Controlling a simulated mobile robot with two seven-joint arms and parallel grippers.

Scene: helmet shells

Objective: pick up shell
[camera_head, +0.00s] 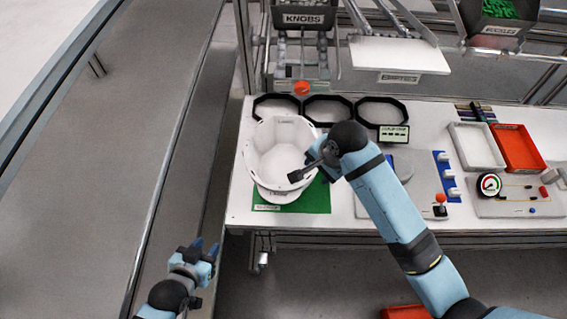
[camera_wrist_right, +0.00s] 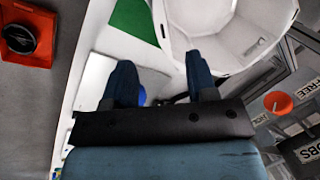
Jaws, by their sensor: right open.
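A white helmet shell (camera_head: 262,150) sits open side up on a green mat (camera_head: 318,198) at the left of the workbench. My right gripper (camera_head: 300,172) is at the shell's right front side in the head view. In the right wrist view, my right gripper (camera_wrist_right: 161,78) is open with its two blue fingers apart, and the shell (camera_wrist_right: 225,45) is just beyond the right finger. No shell wall shows clamped between the fingers. My left gripper (camera_head: 205,248) is low, off the bench's left front edge, with its fingers apart and nothing visible in them.
Three black octagonal rings (camera_head: 328,97) lie behind the shell. A small display (camera_head: 393,134), a white tray (camera_head: 462,160) and a red tray (camera_head: 528,165) are to the right. A KNOBS bin (camera_head: 303,19) and an orange-red round part (camera_head: 302,88) are at the back.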

